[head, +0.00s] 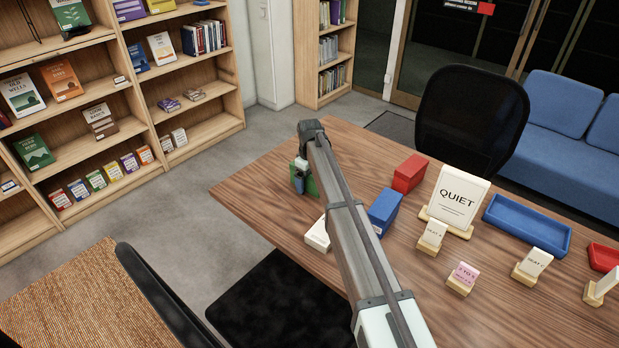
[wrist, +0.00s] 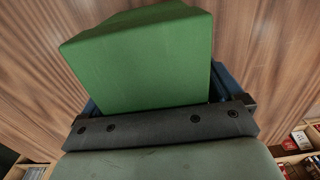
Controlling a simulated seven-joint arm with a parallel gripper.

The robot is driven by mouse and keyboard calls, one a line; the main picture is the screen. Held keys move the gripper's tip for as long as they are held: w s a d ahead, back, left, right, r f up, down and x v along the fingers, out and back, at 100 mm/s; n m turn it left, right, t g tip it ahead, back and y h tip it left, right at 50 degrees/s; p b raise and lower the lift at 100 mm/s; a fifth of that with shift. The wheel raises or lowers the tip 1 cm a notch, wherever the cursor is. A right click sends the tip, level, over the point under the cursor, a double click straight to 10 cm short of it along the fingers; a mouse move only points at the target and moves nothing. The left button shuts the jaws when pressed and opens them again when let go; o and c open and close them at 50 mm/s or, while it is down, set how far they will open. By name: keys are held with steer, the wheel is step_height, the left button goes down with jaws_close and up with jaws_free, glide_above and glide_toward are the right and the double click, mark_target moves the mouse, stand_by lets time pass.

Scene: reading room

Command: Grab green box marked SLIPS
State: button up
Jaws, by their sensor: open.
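The green box (head: 312,187) stands near the left end of the wooden table, partly hidden behind my gripper and arm. Its marking is not visible in either view. In the wrist view the green box (wrist: 145,60) is large and close, right in front of my gripper. My gripper (head: 299,183) is open and down at the box. In the wrist view blue finger parts show on both sides of the box, so it appears to sit between them. The fingertips are hidden behind the box, and I cannot tell whether they touch it.
A white box (head: 317,235) lies beside my arm on the table (head: 262,190). A blue box (head: 384,208) and a red box (head: 409,174) stand to the right. A QUIET sign (head: 459,198), a blue tray (head: 527,225) and several small signs stand further right.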

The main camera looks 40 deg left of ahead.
steer(key=c, duration=1.3)
